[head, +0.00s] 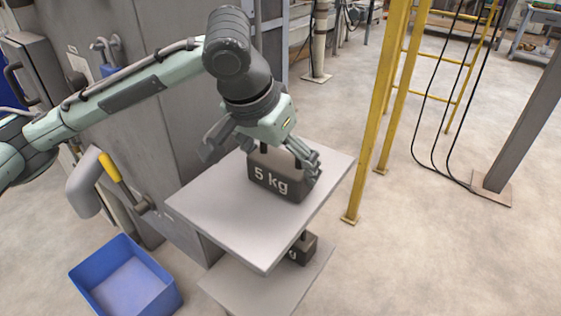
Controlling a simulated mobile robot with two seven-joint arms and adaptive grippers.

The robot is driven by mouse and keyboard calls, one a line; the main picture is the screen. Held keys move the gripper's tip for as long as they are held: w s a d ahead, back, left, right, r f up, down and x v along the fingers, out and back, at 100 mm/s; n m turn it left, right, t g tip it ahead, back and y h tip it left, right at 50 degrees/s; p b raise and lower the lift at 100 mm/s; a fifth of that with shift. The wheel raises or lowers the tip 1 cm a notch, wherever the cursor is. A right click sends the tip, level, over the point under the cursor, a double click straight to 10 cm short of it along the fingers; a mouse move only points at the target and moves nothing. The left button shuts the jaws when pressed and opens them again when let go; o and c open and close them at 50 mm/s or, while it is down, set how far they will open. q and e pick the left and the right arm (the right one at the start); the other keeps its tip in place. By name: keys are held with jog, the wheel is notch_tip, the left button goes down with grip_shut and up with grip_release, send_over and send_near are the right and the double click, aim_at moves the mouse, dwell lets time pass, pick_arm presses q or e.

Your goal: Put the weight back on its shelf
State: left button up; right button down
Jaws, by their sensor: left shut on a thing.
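The dark weight (279,178), marked "5 kg", is upright at the upper grey shelf (222,215), near its back right part. My left gripper (298,155) is above it, with its fingers shut at the top of the weight, around its handle, which is mostly hidden. I cannot tell whether the weight's underside touches the shelf. A second dark weight (302,250) stands on the lower shelf (262,287), partly hidden under the upper one. My right gripper is not in view.
A blue bin (125,283) is on the floor at lower left. A grey cabinet (165,130) with a yellow-handled lever (112,168) stands behind the shelves. A yellow post (374,110) rises right of them.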

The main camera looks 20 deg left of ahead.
pick_arm(q)
jog(key=o, duration=1.5)
jog(key=shift+f, duration=0.15)
